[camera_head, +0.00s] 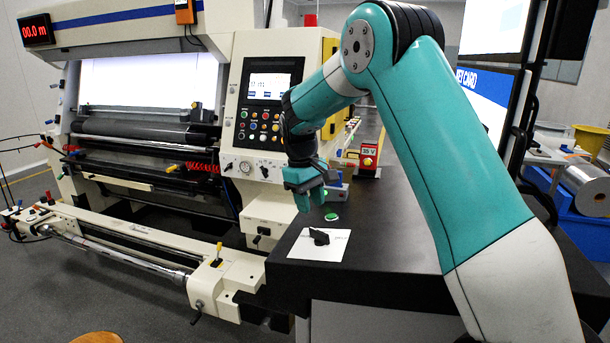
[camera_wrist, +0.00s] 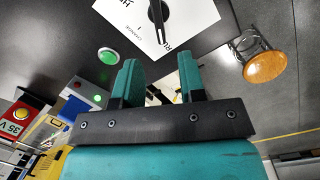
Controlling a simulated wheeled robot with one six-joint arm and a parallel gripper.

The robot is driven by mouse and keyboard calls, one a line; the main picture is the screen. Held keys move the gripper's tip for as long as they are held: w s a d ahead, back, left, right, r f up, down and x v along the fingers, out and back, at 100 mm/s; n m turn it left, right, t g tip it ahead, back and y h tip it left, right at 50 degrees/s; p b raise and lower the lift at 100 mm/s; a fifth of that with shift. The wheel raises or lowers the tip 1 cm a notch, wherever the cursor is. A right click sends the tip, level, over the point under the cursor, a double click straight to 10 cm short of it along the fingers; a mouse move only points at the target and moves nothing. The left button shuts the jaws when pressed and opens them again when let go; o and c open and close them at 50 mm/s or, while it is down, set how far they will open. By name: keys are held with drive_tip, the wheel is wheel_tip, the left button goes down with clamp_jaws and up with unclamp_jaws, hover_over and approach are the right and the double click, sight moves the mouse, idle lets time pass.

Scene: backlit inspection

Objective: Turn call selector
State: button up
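The selector is a black pointer knob (camera_head: 319,237) on a white plate (camera_head: 335,250) lying on the dark table top. In the wrist view the knob (camera_wrist: 157,14) is at the top edge, partly cut off, and the plate (camera_wrist: 193,18) carries printed lettering around it, only partly readable. My gripper (camera_head: 305,198) is above the table, behind the plate in the head view, with its fingers pointing down. In the wrist view my gripper (camera_wrist: 160,78) has its two teal fingers apart with nothing held between them. It is apart from the knob.
A green button (camera_head: 331,217) sits on the table behind the plate. A red and yellow meter box (camera_head: 368,160) stands farther back. A cream roller machine (camera_head: 140,110) with a control panel (camera_head: 265,110) stands beyond the table. A stool (camera_wrist: 265,67) stands off the table.

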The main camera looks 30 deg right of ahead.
wheel_tip(320, 180, up, 9)
drive_tip(key=w+a, duration=0.1)
idle(0.6)
drive_tip(key=s+a+f+n+y+b, duration=0.1)
drive_tip(key=s+a+f+b, duration=0.1)
drive_tip(key=s+a, duration=0.5)
drive_tip(key=s+a+f+n+t+y+b, duration=0.1)
drive_tip(key=s+a+f+n+y+b, duration=0.1)
drive_tip(key=s+a, duration=0.6)
drive_tip(key=s+a+f+n+y+b, duration=0.2)
drive_tip(key=s+a+f, duration=0.2)
drive_tip(key=s, duration=1.2)
drive_tip(key=a, duration=0.3)
drive_tip(key=shift+a, duration=0.15)
drive_tip(key=shift+s, duration=0.1)
